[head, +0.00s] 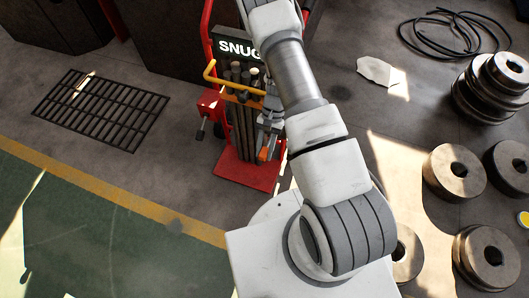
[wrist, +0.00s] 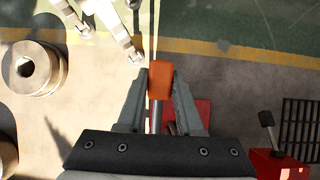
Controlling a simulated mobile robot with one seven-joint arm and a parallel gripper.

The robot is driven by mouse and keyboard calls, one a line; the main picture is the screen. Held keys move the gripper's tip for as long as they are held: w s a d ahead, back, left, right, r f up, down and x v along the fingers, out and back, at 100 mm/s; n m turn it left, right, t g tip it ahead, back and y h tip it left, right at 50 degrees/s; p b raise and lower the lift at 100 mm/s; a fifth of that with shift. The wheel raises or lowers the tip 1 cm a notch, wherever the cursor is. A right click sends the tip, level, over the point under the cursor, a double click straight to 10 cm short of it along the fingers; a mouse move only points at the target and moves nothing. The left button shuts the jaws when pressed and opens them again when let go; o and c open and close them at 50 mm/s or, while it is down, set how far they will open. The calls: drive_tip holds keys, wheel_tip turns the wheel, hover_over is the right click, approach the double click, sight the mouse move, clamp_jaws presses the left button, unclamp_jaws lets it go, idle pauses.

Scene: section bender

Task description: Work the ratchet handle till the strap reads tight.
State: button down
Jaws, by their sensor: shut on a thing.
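My gripper (wrist: 161,88) has its two grey fingers closed around the orange grip of the ratchet handle (wrist: 160,74) in the wrist view. A metal shaft runs down from the grip between the fingers. In the head view the orange grip (head: 262,154) shows low beside the bars, with my gripper (head: 268,135) partly hidden by my arm. An orange strap (head: 243,98) goes around a bundle of upright bars (head: 240,125) on a red cart (head: 245,172). The black sign (head: 237,48) reads "SNUG"; its right edge is behind my arm.
A red box with a black lever (head: 206,105) sits left of the bars, and a yellow bar (head: 233,80) crosses above them. A floor grate (head: 100,110) lies left. Several round metal rollers (head: 455,172) stand right. The green floor in front is clear.

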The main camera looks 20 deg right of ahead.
drive_tip(key=shift+w+d+r+g+y, duration=0.1)
drive_tip(key=shift+r+g+y, duration=0.2)
drive_tip(key=shift+r+g, duration=0.25)
drive_tip(key=c, duration=0.6)
unclamp_jaws()
drive_tip(key=shift+o, duration=0.2)
drive_tip(key=p+v, duration=0.1)
drive_tip(key=v, duration=1.6)
drive_tip(key=shift+r, duration=0.25)
drive_tip(key=shift+d, duration=0.15)
